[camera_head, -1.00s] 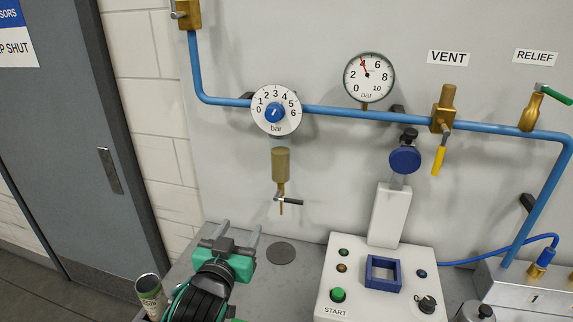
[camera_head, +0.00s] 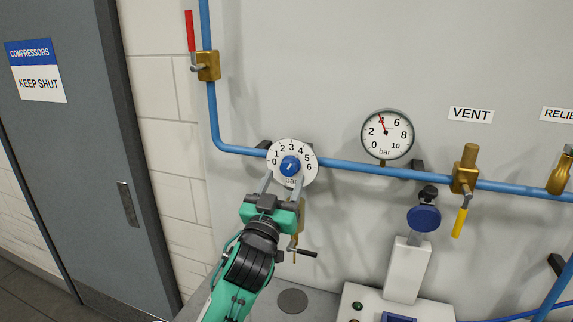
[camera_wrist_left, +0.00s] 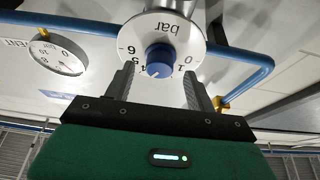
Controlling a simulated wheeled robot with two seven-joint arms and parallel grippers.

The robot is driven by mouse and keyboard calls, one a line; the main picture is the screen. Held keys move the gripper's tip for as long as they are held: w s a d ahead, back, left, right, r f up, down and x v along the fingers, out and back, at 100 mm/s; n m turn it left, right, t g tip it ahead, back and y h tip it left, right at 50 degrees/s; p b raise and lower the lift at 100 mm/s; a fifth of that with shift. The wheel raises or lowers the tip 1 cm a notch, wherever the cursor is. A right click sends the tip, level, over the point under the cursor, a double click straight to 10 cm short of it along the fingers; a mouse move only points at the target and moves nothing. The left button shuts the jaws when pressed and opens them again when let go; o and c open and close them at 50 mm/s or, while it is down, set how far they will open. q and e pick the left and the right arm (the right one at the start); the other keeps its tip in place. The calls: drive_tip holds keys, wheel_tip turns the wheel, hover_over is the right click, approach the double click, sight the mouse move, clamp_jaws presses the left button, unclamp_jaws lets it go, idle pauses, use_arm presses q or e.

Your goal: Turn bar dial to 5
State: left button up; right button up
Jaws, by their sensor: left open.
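The bar dial (camera_head: 305,176) is a white disc numbered 0 to 6 on the blue pipe, with a blue knob (camera_head: 290,166) at its centre. I cannot read the knob's setting for sure. My left gripper (camera_head: 282,183) is open just below and in front of the knob. In the left wrist view, the knob (camera_wrist_left: 159,61) shows between and beyond the two spread fingers (camera_wrist_left: 158,72), with no clear contact. The dial (camera_wrist_left: 192,24) appears upside down there. The round gauge (camera_head: 387,134) has its red needle near 4. My right gripper is out of view.
The blue pipe (camera_head: 345,167) runs across the wall. A red-handled valve (camera_head: 208,66) is at upper left, and the yellow-handled vent valve (camera_head: 465,170) is to the right. A brass fitting with a dark lever (camera_head: 307,253) hangs below the dial, partly behind my gripper.

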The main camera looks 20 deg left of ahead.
sight(289, 167)
use_arm(q)
drive_tip(key=shift+p+x, duration=0.35)
drive_tip(key=shift+x, duration=0.75)
drive_tip(key=shift+w+r, duration=0.15)
drive_tip(key=shift+w, duration=0.15)
drive_tip(key=shift+c, duration=0.3)
drive_tip(key=c, duration=0.8)
drive_tip(key=shift+m, duration=0.4)
drive_tip(key=m+h+p, duration=0.2)
drive_tip(key=m, duration=0.1)
drive_tip(key=shift+a+r, duration=0.1)
drive_tip(key=shift+a+m+g+h+p, duration=0.1)
drive_tip(key=shift+m+g+h+p, duration=0.3)
drive_tip(key=shift+m, duration=0.75)
drive_tip(key=shift+m+g+h+p, duration=0.1)
drive_tip(key=shift+m+h+p, duration=0.3)
drive_tip(key=shift+m+h, duration=0.55)
drive_tip(key=shift+m, duration=0.4)
